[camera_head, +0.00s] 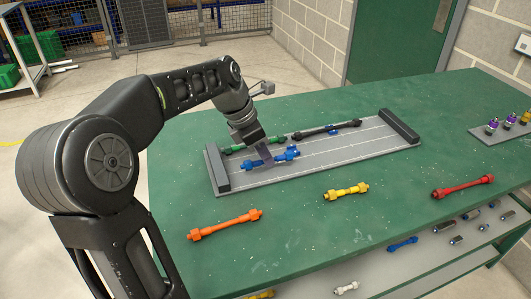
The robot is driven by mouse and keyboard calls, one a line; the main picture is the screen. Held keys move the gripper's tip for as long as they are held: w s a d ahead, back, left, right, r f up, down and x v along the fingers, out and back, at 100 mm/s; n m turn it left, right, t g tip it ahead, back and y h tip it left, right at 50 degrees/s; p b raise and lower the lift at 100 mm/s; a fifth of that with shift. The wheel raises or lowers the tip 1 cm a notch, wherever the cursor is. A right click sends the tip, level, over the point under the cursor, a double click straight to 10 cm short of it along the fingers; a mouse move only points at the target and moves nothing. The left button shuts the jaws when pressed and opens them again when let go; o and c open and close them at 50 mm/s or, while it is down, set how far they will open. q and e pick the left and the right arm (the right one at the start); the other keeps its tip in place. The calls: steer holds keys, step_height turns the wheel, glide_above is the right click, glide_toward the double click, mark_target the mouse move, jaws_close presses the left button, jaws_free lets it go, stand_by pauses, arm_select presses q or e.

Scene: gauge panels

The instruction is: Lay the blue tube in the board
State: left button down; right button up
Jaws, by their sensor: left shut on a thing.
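The grey board (345,158) lies on the green table, with long lines along it and a dark raised block at each end. My left gripper (263,155) is over the left half of the board, pointing down, and is shut on the blue tube (287,155). The blue tube lies along the board's length, over its left half. I cannot tell whether it touches the board. The gripper hides part of the tube. My right gripper is not in view.
A green tube (236,149) and a black tube (325,131) lie along the board's far side. Orange (225,225), yellow (346,191) and red (462,187) tubes lie on the table in front. A grey stand with purple-topped parts (492,127) is at right. Another blue piece (403,243) is on the lower shelf.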

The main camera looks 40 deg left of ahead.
arm_select(q)
steer(key=shift+f, duration=0.3)
steer(key=shift+f, duration=0.35)
steer(key=shift+f+b, duration=0.5)
steer(key=shift+f, duration=0.3)
steer(key=c, duration=1.4)
jaws_free()
steer(key=shift+c, duration=0.2)
steer(key=v, duration=0.8)
steer(key=shift+p, duration=0.35)
steer(key=shift+f, duration=0.1)
steer(key=shift+w, duration=0.1)
